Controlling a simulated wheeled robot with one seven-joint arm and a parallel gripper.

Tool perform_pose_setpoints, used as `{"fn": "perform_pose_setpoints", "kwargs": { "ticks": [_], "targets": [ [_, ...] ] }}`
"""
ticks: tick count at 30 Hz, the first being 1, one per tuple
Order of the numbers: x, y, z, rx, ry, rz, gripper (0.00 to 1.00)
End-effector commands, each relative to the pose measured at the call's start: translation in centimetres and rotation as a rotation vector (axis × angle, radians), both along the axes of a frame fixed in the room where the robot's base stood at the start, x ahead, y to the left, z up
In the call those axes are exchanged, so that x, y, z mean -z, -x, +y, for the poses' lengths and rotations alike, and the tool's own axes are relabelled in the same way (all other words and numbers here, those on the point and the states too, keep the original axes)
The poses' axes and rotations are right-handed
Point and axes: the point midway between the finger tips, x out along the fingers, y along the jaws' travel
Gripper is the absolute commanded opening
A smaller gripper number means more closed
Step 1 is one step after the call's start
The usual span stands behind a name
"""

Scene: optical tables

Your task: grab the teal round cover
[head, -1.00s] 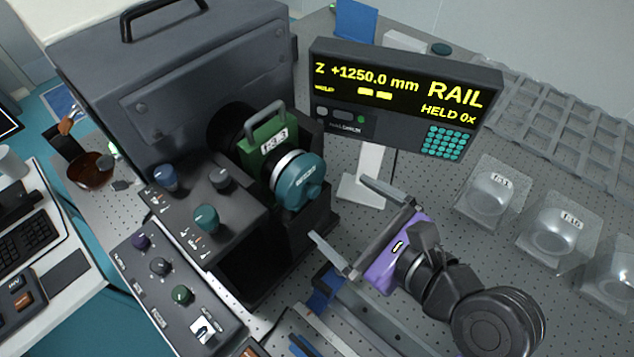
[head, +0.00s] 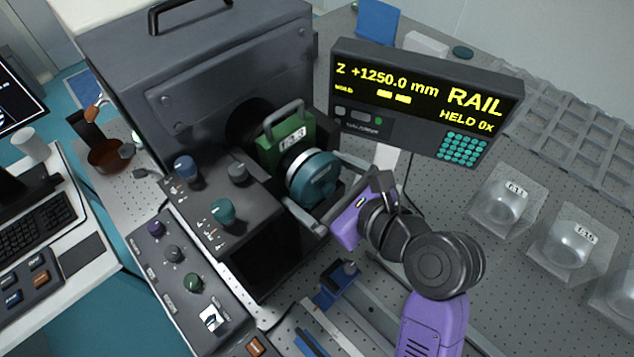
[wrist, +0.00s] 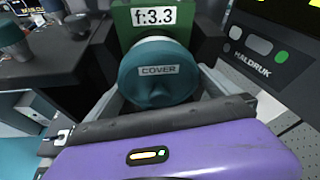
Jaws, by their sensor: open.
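The teal round cover (head: 314,180) sits on the front of the green f:3.3 lens holder (head: 286,145). In the wrist view the cover (wrist: 158,72), labelled COVER, faces me just beyond the purple gripper body. My gripper (head: 325,190) is open, with one finger on each side of the cover in the head view. In the wrist view the fingers run forward to the left and right of the cover, their tips partly hidden behind it. I cannot tell whether either finger touches it.
A black readout panel (head: 425,100) stands close at the right of the cover. A dark control box (head: 215,205) with knobs is at the left, and a large grey housing (head: 200,80) is behind. Clear cases (head: 502,204) lie on the perforated table to the right.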

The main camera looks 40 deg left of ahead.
Motion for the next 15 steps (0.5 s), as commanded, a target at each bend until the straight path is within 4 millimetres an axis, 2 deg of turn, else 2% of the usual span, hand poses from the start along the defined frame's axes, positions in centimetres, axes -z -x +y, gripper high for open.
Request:
{"fn": "perform_pose_setpoints", "kwargs": {
  "ticks": [5,13,14,15],
  "targets": [
    [-0.01,0.0,0.01,0.0,0.0,-0.001,1.0],
    [0.0,0.01,-0.01,0.0,0.0,-0.001,0.47],
    [-0.01,0.01,0.0,0.0,0.0,-0.001,0.43],
    [-0.08,0.01,0.0,0.0,-0.001,-0.001,0.43]
  ]
}}
